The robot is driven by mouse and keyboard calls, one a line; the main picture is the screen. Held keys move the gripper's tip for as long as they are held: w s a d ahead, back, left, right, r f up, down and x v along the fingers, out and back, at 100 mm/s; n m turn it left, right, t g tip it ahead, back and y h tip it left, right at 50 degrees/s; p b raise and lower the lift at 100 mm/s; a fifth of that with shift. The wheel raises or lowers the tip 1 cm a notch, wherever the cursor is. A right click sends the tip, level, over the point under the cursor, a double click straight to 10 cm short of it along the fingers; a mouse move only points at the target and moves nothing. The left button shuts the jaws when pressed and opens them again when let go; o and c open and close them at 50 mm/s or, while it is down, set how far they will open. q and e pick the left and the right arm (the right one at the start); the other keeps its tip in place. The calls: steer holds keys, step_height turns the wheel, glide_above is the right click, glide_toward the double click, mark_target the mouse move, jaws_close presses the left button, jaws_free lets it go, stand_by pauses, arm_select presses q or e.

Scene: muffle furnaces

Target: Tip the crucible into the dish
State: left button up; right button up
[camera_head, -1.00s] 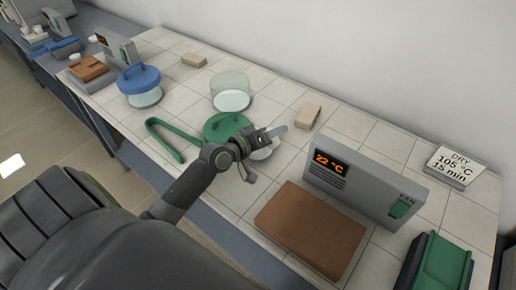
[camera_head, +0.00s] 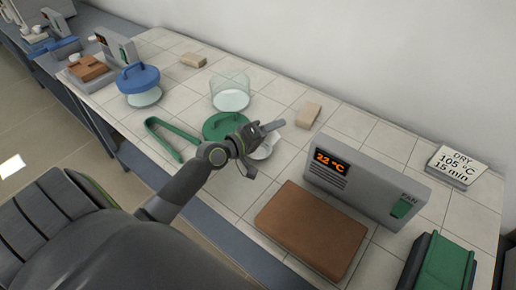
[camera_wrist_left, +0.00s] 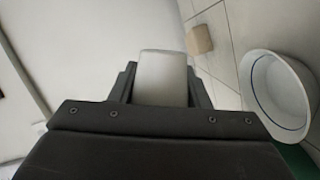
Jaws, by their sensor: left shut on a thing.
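My left gripper (camera_head: 264,133) reaches over the bench and is shut on a pale, whitish crucible. The crucible (camera_wrist_left: 163,78) shows between the fingers in the left wrist view; its contents are hidden. In the head view I cannot make it out clearly from the fingers. The white dish (camera_head: 263,152) sits on the bench just below and beside the gripper, partly covered by it. In the wrist view the dish (camera_wrist_left: 278,97) is at the right, with a blue line inside its rim, apart from the crucible. The wrist view is rolled strongly sideways. My right gripper is not in view.
A green lid (camera_head: 222,126) lies close behind my wrist, with green tongs (camera_head: 172,140) to its left. A glass vessel (camera_head: 230,94) and a beige block (camera_head: 308,115) stand behind. A brown plate (camera_head: 312,230) and a 22 °C fan panel (camera_head: 365,187) are at right.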

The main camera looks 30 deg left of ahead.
arm_select(q)
steer(key=shift+r+n, duration=0.1)
steer(key=shift+n, duration=0.3)
steer(key=shift+a+n+h+b, duration=0.15)
steer(key=shift+n+h+b, duration=0.15)
steer(key=shift+n+b, duration=0.2)
steer(key=shift+r+t, duration=0.15)
steer(key=shift+t, duration=0.15)
steer(key=shift+n, duration=0.3)
steer(key=shift+a+n+b, duration=0.15)
steer(key=shift+n+b, duration=0.25)
steer(key=shift+b, duration=0.05)
steer(key=shift+r+n, duration=0.15)
steer(key=shift+n, duration=0.15)
